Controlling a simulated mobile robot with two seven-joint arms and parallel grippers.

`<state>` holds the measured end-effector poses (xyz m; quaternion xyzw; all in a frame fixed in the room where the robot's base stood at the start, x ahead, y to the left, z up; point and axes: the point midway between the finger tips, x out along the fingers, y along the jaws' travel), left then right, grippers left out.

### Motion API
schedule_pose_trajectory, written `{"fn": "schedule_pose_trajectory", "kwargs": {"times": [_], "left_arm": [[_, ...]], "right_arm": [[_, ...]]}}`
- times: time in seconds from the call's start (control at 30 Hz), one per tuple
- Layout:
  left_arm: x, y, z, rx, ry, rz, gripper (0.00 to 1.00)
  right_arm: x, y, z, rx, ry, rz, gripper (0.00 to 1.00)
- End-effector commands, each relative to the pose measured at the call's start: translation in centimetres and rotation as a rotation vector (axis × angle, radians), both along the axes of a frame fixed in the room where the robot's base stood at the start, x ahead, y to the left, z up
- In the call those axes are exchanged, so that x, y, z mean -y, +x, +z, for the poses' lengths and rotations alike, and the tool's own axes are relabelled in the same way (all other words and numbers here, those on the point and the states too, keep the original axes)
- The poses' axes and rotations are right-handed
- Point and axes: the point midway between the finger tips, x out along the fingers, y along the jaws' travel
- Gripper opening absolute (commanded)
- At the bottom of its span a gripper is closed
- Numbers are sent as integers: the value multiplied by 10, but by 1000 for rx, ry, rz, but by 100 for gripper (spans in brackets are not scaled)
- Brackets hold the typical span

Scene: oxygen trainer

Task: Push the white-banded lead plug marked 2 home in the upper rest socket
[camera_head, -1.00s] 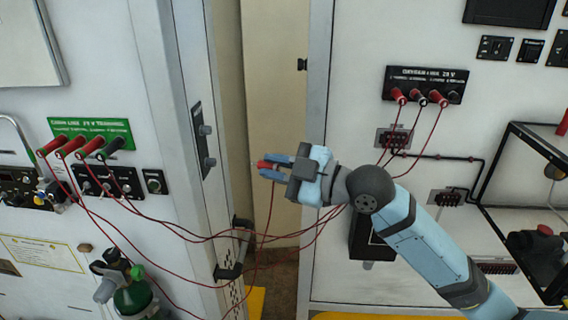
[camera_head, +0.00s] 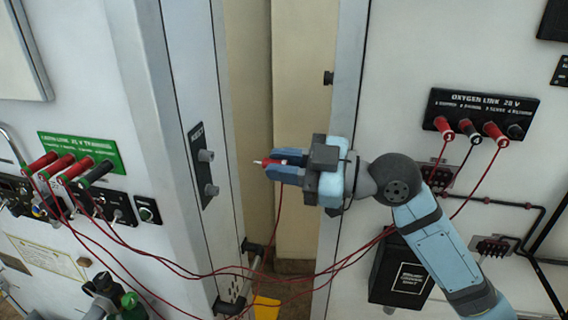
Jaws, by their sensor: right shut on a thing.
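My right gripper (camera_head: 274,168) is shut on a red lead plug (camera_head: 270,162) in front of the tall gap between the cabinets. The plug's bare metal tip points left, and a red lead hangs below it. Its number and any white band cannot be made out. The upper rest socket (camera_head: 205,155) is a grey round fitting on a dark plate on the narrow cabinet face, left of the plug and clearly apart from it. A second, lower rest socket (camera_head: 210,190) sits below. My left gripper is out of view.
A black oxygen link panel (camera_head: 485,108) at right holds several plugs, including the red one marked 1 (camera_head: 445,128). A green panel (camera_head: 80,148) at left also holds several plugs. Red leads sag across the gap near a handle (camera_head: 252,252).

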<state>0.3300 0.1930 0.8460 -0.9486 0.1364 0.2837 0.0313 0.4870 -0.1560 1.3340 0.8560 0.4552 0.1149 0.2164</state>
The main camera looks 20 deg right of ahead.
Motion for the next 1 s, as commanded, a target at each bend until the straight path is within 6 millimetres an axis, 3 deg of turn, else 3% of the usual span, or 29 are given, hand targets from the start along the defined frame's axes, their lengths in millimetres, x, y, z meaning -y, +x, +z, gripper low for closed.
{"fn": "schedule_pose_trajectory", "kwargs": {"times": [0.37, 0.53, 1.0], "left_arm": [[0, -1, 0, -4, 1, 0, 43], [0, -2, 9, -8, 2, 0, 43], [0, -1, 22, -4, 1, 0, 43]], "right_arm": [[0, 0, 1, -6, 5, 0, 0], [1, -1, 3, -72, 47, 0, 0], [-36, 24, 1, -69, 48, 0, 0]]}}
